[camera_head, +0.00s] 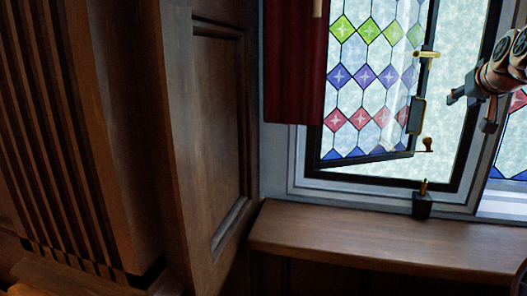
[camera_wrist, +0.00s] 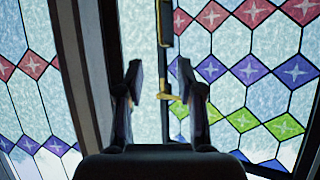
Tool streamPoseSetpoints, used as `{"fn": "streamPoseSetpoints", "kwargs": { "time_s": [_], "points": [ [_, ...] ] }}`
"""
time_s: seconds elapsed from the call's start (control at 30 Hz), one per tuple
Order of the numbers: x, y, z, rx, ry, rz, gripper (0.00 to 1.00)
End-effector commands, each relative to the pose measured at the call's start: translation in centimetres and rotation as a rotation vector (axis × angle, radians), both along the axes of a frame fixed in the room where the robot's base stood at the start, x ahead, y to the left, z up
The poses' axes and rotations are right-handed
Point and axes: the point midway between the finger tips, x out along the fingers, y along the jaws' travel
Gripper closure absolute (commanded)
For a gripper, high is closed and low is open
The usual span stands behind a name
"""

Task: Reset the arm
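My gripper (camera_head: 473,111) is at the right of the head view, in front of the window. Its two fingers are apart with nothing between them. The wrist view also shows my gripper (camera_wrist: 161,80), its fingers spread and empty. The stained-glass window sash (camera_head: 365,85) has coloured diamonds and stands swung at an angle to its frame. A brass handle (camera_head: 427,54) and a dark latch plate (camera_head: 417,115) are on the sash's right edge, left of my gripper. In the wrist view, a brass handle (camera_wrist: 168,97) shows behind the gap between the fingers.
A wooden sill (camera_head: 380,240) runs below the window. A small dark holder (camera_head: 422,205) with a brass pin stands at the frame's bottom. A red curtain (camera_head: 293,65) hangs left of the sash. Wood panelling (camera_head: 215,130) fills the left side.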

Motion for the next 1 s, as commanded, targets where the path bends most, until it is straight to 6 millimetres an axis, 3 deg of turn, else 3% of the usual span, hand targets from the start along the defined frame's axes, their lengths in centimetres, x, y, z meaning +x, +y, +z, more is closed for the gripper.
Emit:
{"fn": "streamPoseSetpoints", "kwargs": {
  "time_s": [0.27,0.47,0.77,1.0],
  "points": [
    [-0.7,5.1,-5.5,0.048,0.11,0.061,0.63],
    [-3.0,11.1,-12.5,0.095,0.259,0.129,0.63],
    [-10.2,19.8,-24.3,0.151,0.521,0.214,0.63],
    [-18.3,24.7,-33.2,0.169,0.737,0.252,0.63]
  ]
}}
